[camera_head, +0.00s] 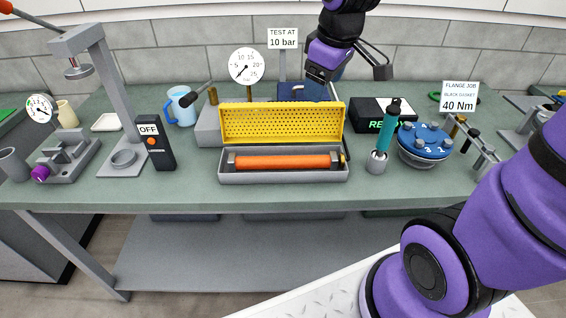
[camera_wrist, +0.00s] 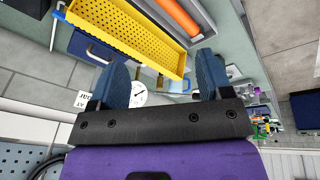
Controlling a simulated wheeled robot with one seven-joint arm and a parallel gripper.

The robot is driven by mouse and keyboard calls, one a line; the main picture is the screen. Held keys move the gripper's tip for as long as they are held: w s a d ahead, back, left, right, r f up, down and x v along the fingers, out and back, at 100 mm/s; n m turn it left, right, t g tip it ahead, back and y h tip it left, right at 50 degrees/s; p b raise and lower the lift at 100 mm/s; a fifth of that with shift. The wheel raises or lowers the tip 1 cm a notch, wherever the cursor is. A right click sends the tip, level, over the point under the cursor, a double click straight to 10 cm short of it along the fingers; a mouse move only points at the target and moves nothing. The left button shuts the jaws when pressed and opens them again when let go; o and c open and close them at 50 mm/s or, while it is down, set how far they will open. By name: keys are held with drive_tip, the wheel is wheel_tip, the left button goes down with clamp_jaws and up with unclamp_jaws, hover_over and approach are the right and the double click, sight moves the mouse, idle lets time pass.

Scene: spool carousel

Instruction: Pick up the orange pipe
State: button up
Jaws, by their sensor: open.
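The orange pipe (camera_head: 283,162) lies level in a grey trough (camera_head: 284,177) on the bench, with a grey block at each end. A yellow perforated guard (camera_head: 283,123) stands raised behind it, tilted back. In the wrist view the pipe (camera_wrist: 182,18) shows at the top, partly cut off by the frame, beyond the yellow guard (camera_wrist: 130,38). My gripper (camera_wrist: 161,82) is open and empty, its two blue fingers spread wide, apart from the pipe. In the head view my wrist (camera_head: 328,55) is high above the back of the bench, and the fingers are hard to make out.
Left of the trough are a black OFF switch box (camera_head: 155,143) and a blue mug (camera_head: 181,105). A gauge (camera_head: 246,66) stands behind. At right are a teal-handled tool (camera_head: 384,135) and a blue flange (camera_head: 424,140). The bench front strip (camera_head: 290,196) is clear.

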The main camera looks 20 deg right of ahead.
drive_tip(key=w+a+f+n+g, duration=0.1)
drive_tip(key=w+f+n, duration=0.2)
drive_tip(key=w+f, duration=0.45)
drive_tip(key=n+g+y, duration=0.1)
drive_tip(key=n, duration=0.3)
approach(283, 157)
drive_tip(key=shift+s+f, duration=0.1)
drive_tip(key=shift+s, duration=0.1)
drive_tip(key=shift+y, duration=0.3)
drive_tip(key=f, duration=0.4)
drive_tip(key=a+f, duration=0.1)
drive_tip(key=f, duration=0.1)
drive_tip(key=shift+w, duration=0.2)
drive_tip(key=shift+w+f, duration=0.15)
drive_tip(key=shift+f, duration=1.15)
drive_tip(key=shift+w+f, duration=0.15)
drive_tip(key=shift+f, duration=1.1)
drive_tip(key=c, duration=1.2)
drive_tip(key=shift+c, duration=0.5)
drive_tip(key=shift+r, duration=0.15)
